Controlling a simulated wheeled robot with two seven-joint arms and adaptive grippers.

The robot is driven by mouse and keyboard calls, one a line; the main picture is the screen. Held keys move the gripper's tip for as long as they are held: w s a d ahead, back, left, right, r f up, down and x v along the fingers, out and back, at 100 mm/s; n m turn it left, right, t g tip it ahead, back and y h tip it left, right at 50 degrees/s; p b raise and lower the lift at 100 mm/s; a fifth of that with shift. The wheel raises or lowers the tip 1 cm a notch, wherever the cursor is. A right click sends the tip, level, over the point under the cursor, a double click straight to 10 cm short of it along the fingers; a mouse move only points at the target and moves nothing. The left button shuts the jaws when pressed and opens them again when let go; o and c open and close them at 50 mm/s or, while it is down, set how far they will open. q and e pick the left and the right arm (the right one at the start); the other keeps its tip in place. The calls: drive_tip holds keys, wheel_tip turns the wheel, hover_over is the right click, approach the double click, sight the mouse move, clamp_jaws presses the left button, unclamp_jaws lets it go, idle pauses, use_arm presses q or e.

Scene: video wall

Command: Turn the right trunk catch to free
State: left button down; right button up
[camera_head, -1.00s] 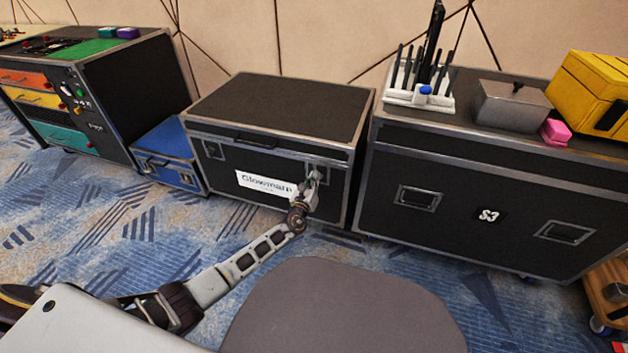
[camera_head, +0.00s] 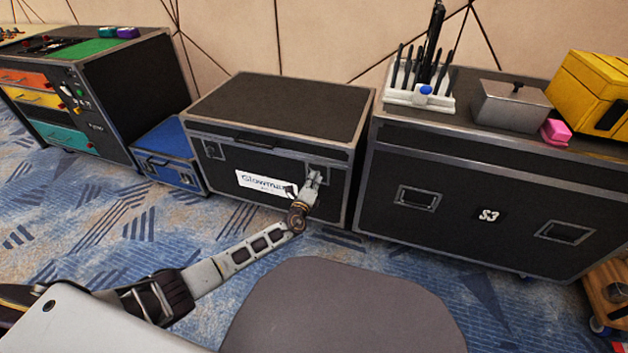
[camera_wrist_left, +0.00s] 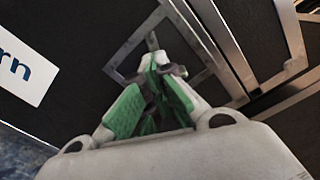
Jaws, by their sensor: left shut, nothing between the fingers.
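The black trunk (camera_head: 280,108) with metal edges stands in the middle of the head view, its lid down. The right trunk catch (camera_wrist_left: 128,62) is a square metal plate on the trunk's front; in the head view my gripper hides most of it. My left gripper (camera_head: 314,180) is at this catch, its fingers shut with nothing between them. In the left wrist view its green-padded fingertips (camera_wrist_left: 158,72) overlap the catch's frame; whether they touch it I cannot tell. The left trunk catch (camera_head: 212,149) is clear on the trunk's front. My right gripper is out of view.
A white label (camera_head: 262,184) is on the trunk's front. A blue case (camera_head: 168,142) stands left of the trunk. A large black case (camera_head: 460,200) stands close on the right, holding a tool rack (camera_head: 420,98) and a grey box (camera_head: 512,106).

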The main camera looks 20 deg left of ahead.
use_arm(q)
drive_tip(key=shift+w+r+n, duration=0.15)
drive_tip(key=shift+r+n, duration=0.05)
drive_tip(key=shift+n, duration=1.1)
drive_tip(key=shift+w+r+n, duration=0.1)
drive_tip(key=shift+r+n, duration=0.05)
drive_tip(key=shift+n, duration=1.15)
drive_tip(key=c, duration=2.1)
unclamp_jaws()
drive_tip(key=o, duration=1.5)
drive_tip(key=shift+d+f, duration=0.1)
drive_tip(key=shift+f, duration=0.15)
drive_tip(key=shift+c, duration=0.2)
drive_tip(key=shift+s+f, duration=0.1)
drive_tip(key=shift+s, duration=0.05)
